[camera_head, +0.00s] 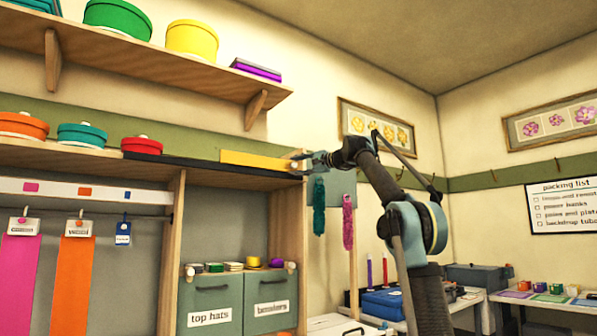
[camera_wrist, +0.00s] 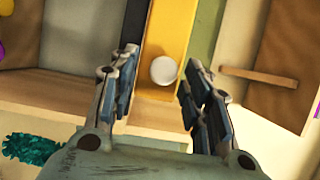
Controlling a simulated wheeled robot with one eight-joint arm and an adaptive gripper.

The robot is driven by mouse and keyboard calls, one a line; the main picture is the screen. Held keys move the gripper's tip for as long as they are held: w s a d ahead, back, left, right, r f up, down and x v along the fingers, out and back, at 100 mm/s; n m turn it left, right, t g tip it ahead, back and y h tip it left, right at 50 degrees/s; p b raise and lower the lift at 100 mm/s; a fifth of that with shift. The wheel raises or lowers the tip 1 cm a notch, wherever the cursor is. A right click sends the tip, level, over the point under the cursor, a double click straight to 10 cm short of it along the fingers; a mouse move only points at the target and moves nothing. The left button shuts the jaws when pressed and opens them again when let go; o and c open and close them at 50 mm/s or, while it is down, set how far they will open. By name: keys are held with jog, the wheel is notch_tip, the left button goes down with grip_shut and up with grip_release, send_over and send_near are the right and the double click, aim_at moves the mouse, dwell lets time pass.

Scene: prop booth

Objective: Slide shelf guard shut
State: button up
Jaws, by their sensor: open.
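The shelf guard (camera_head: 258,160) is a yellow bar at the right end of the wooden shelf's front edge. A dark rail (camera_head: 190,163) runs along that edge, bare to the left of the guard. A pale round knob (camera_head: 296,165) sits at the guard's right end. My gripper (camera_head: 306,160) is at this knob. In the wrist view the yellow guard (camera_wrist: 168,30) runs up the picture, and the white knob (camera_wrist: 164,71) lies between the open fingers of my gripper (camera_wrist: 161,62). I see gaps on both sides of the knob.
Orange (camera_head: 24,125), teal (camera_head: 82,134) and red (camera_head: 141,145) round boxes stand on the shelf left of the guard. A higher shelf (camera_head: 150,65) hangs above. Teal (camera_head: 319,207) and pink (camera_head: 348,222) fuzzy strips hang below my gripper.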

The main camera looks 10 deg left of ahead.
jog(key=shift+d, duration=0.1)
jog(key=v, duration=1.1)
jog(key=shift+d, duration=0.4)
jog(key=shift+s+f, duration=0.1)
jog(key=shift+f, duration=0.05)
jog(key=s+d+f+n+g+h, duration=0.1)
jog(key=s+d+f+h, duration=0.1)
jog(key=s+f, duration=0.8)
jog(key=s+d+f+n+g+h, duration=0.2)
jog(key=s+f+h, duration=0.1)
jog(key=f, duration=1.2)
jog(key=s+d+f+n+g+h, duration=0.1)
jog(key=s+d+f+h, duration=0.15)
jog(key=s+f, duration=0.75)
jog(key=s+d+f+h, duration=0.2)
jog(key=s+d+f, duration=0.3)
jog(key=f, duration=1)
jog(key=s+d+f+n+g+h, duration=0.1)
jog(key=s+d+f+h, duration=0.2)
jog(key=s+d+f, duration=0.3)
jog(key=s+d+f+g+h, duration=0.1)
jog(key=s+d+f+h, duration=0.2)
jog(key=f, duration=2.1)
jog(key=s+d, duration=0.3)
jog(key=s, duration=0.5)
jog(key=shift+d+f+n, duration=0.15)
jog(key=shift+f+n, duration=0.15)
jog(key=shift+s+h, duration=0.15)
jog(key=shift+h, duration=0.1)
